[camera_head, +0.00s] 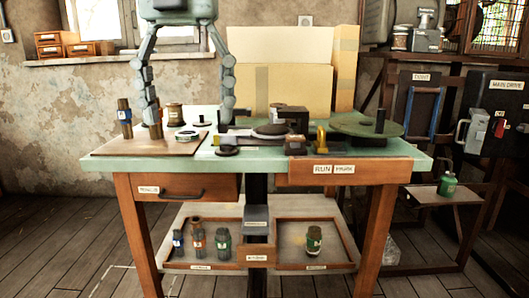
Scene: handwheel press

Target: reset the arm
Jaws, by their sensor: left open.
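My left gripper (188,112) comes down from the top edge, left of centre, in the head view. Its two long jointed grey fingers are spread wide, with nothing visible held between them. Its fingertips appear in front of the left part of the green worktable (270,162); I cannot tell whether they touch anything. My right gripper is out of view.
A brown board (125,146) and small bottles occupy the table's left. Cardboard boxes (290,75) stand behind it. A lower shelf tray (280,233) holds several bottles. A black MAIN DRIVE box (490,110) is at the right. The floor in front is clear.

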